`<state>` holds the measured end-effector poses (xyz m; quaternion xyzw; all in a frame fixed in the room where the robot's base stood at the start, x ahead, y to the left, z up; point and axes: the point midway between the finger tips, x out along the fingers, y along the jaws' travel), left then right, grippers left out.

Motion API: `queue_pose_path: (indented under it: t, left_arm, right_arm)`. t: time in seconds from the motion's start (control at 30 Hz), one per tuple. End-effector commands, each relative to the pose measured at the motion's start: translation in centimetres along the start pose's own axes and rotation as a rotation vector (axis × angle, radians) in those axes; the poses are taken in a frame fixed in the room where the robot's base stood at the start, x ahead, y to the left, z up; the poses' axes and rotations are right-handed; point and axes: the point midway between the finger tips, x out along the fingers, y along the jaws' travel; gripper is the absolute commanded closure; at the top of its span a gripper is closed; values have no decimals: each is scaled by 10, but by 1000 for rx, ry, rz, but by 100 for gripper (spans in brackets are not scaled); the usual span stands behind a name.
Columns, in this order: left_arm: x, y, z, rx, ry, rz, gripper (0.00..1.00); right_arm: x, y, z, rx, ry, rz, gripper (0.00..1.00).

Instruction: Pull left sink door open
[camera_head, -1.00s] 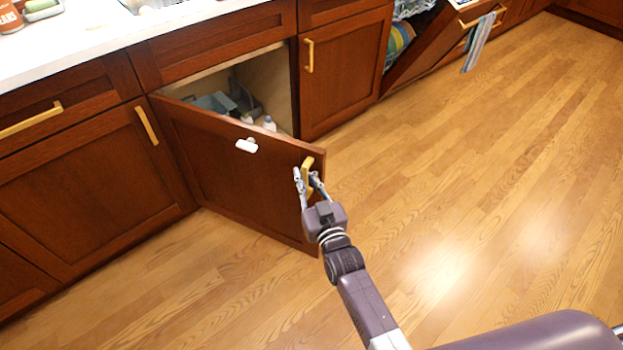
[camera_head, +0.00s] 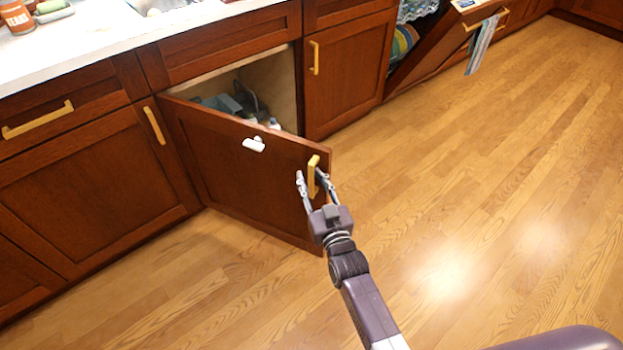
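The left sink door (camera_head: 235,175) is a dark reddish-brown wooden cabinet door, swung partway out from the cabinet under the sink. Its yellow handle (camera_head: 313,176) is near the free edge. My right gripper (camera_head: 312,182) is at this handle. Its two fingers are apart, one on each side of the handle, with a visible gap. Whether either finger touches the handle or door face is hard to tell. A white fitting (camera_head: 254,145) sits near the door's top edge. My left gripper is not in view.
The open cabinet holds a grey-blue container (camera_head: 222,104) and small bottles (camera_head: 274,124). A closed door (camera_head: 345,80) stands to its right, then an open dishwasher (camera_head: 437,45) with a hanging towel (camera_head: 482,45). The wooden floor (camera_head: 480,200) is clear at right.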

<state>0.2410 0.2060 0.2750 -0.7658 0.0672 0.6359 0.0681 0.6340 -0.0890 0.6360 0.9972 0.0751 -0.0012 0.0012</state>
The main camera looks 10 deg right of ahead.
Motion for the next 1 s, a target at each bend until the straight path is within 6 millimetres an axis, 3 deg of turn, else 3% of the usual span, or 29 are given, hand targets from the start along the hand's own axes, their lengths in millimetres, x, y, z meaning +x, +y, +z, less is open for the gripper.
queue_pose_path:
  t: [0.27,0.7,1.0]
  left_arm:
    - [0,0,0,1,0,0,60]
    - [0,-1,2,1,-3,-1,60]
    - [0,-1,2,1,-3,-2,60]
  right_arm:
    - [-9,-1,0,2,0,-1,71]
    - [-90,1,1,1,-1,1,71]
    - [-119,2,0,0,0,2,71]
